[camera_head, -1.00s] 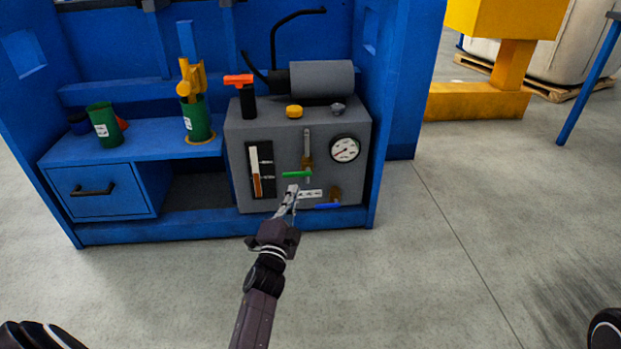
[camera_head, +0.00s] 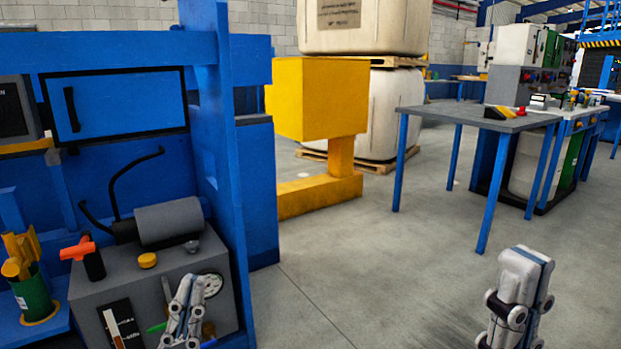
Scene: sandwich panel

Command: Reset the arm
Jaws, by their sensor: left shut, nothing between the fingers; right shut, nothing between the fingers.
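My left gripper (camera_head: 188,284) is at the lower left, its fingers pointing up in front of the grey panel box (camera_head: 150,270). It is shut and empty, and I cannot tell whether it touches the box. It partly hides the green handle (camera_head: 157,327) and the box's lower front. My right gripper (camera_head: 528,256) is at the lower right, upright over the open floor. It is shut and empty, apart from any object.
The blue bench frame (camera_head: 228,170) stands at the left. A round gauge (camera_head: 211,285) is on the box. A yellow post (camera_head: 316,100) stands behind. A grey table (camera_head: 440,112) is at the back right. The middle floor is clear.

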